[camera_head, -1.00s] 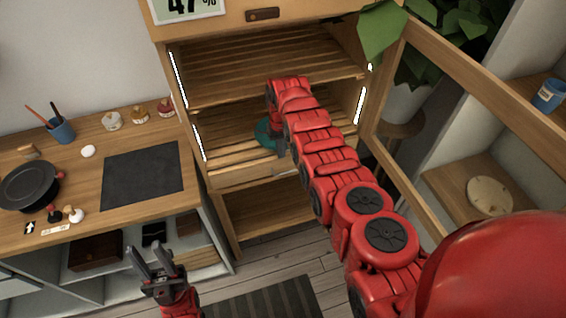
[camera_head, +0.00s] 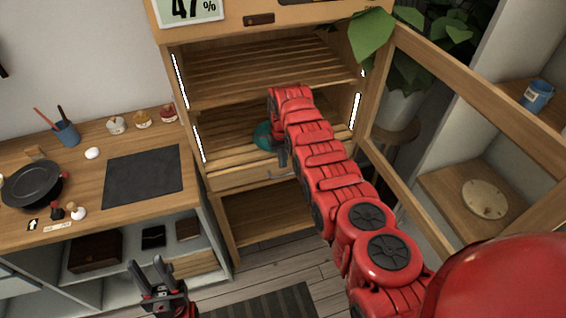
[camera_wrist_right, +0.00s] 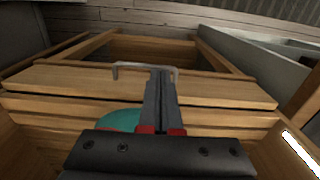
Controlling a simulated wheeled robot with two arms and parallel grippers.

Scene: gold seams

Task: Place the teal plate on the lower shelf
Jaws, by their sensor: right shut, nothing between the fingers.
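The teal plate (camera_head: 263,135) lies on the slatted lower shelf (camera_head: 222,134) of the wooden cabinet, partly hidden behind my right arm. It also shows in the right wrist view (camera_wrist_right: 118,121), partly covered by the gripper body. My right gripper (camera_head: 282,161) is inside the cabinet at the shelf's front, beside the plate. Its fingers are shut together with nothing between them, as the right wrist view (camera_wrist_right: 161,80) shows. My left gripper (camera_head: 145,262) is open and empty, low in front of the counter.
The upper shelf (camera_head: 225,75) is empty. A drawer with a metal handle (camera_head: 280,173) is below the lower shelf. The glass door (camera_head: 470,90) stands open on the right, near a plant (camera_head: 372,35). A counter with a black pan (camera_head: 32,183) is at left.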

